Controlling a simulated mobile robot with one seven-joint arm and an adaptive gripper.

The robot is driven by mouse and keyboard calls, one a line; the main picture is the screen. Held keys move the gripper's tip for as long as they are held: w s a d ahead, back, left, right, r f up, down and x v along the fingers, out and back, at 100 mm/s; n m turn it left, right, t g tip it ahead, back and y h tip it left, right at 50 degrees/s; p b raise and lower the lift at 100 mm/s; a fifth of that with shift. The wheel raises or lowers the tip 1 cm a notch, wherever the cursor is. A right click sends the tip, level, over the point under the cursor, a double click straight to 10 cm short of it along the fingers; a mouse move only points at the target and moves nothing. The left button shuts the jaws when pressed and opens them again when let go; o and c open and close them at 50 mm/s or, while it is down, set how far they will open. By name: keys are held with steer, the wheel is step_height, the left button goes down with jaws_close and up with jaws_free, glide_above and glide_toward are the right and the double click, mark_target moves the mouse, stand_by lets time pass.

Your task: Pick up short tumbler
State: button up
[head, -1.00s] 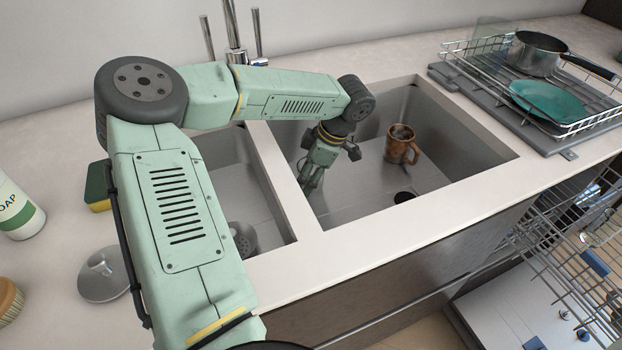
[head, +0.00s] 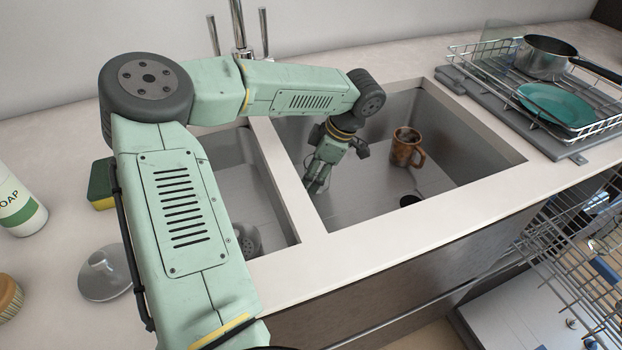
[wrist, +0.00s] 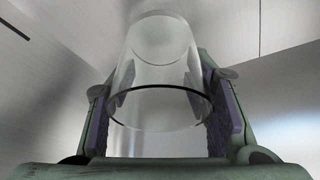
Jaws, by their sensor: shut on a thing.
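The short tumbler (wrist: 158,62) is clear glass and shows in the wrist view between my two finger pads. My gripper (wrist: 160,120) is shut on it, with a purple-grey pad against each side. In the head view my gripper (head: 318,180) points down inside the right sink basin, near its left wall. The tumbler is hard to make out there; only a faint clear outline shows by the fingertips.
A brown mug (head: 406,147) stands in the same basin (head: 365,195), right of my gripper, near a dark drain (head: 409,200). A dish rack (head: 560,100) with a pot (head: 543,56) and teal plate (head: 556,104) is at the right. A divider (head: 285,180) separates the left basin.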

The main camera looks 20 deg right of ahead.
step_height(320, 180, up, 10)
steer(key=r+b, duration=0.1)
steer(key=b, duration=0.1)
steer(key=d+b, duration=0.2)
steer(key=d, duration=1.7)
steer(key=shift+w+d+f, duration=0.25)
steer(key=shift+w+f, duration=0.1)
